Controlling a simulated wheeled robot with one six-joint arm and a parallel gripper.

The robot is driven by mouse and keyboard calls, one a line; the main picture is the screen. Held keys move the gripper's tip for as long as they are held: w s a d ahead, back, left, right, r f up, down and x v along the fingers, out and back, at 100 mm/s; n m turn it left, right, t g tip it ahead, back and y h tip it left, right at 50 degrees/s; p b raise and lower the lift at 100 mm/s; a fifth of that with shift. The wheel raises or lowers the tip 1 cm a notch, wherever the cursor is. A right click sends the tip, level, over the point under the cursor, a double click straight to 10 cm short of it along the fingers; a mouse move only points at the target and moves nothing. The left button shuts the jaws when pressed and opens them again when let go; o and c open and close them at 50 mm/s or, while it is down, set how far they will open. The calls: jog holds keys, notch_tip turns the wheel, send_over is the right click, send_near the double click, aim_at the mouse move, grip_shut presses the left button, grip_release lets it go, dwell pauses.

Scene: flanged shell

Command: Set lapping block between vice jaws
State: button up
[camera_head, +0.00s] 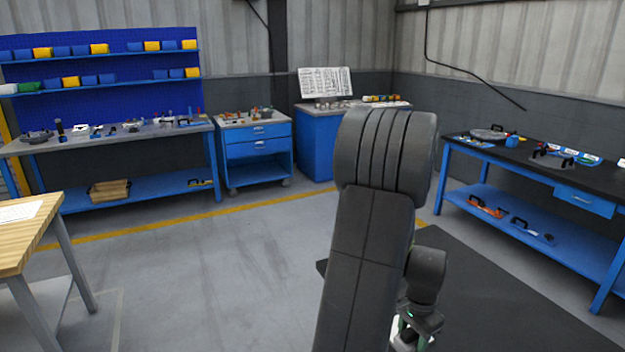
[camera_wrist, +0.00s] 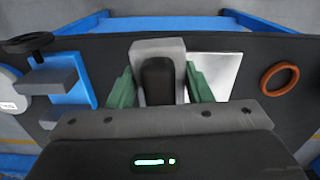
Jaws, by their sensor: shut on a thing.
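In the wrist view, my gripper (camera_wrist: 160,88) has its two green fingers shut on the lapping block. The lapping block (camera_wrist: 158,47) looks like a grey block with a black upright part between the fingers. The blue vice (camera_wrist: 72,90) with grey jaws (camera_wrist: 48,82) and a black round handle (camera_wrist: 28,42) is at the left of the wrist view, apart from the block. The gap between its jaws is hard to make out. In the head view, my arm hides most of my gripper, and the block and vice cannot be picked out.
In the wrist view, a shiny plate (camera_wrist: 220,70) lies right of the block on the dark worktop (camera_wrist: 250,48), with an orange ring (camera_wrist: 280,78) farther right. A pale disc (camera_wrist: 8,95) is at the left edge. In the head view, a bench (camera_head: 575,185) with tools stands right.

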jog(key=w+a+f+n, duration=0.3)
jog(key=w+a+n, duration=0.1)
jog(key=a, duration=0.3)
jog(key=w+a+f+n, duration=0.3)
jog(key=w+a+n, duration=0.1)
jog(key=a, duration=0.4)
jog(key=w+a+f+n, duration=0.4)
jog(key=w+a, duration=0.1)
jog(key=a, duration=0.3)
jog(key=shift+a+r, duration=0.1)
jog(key=shift+a, duration=0.05)
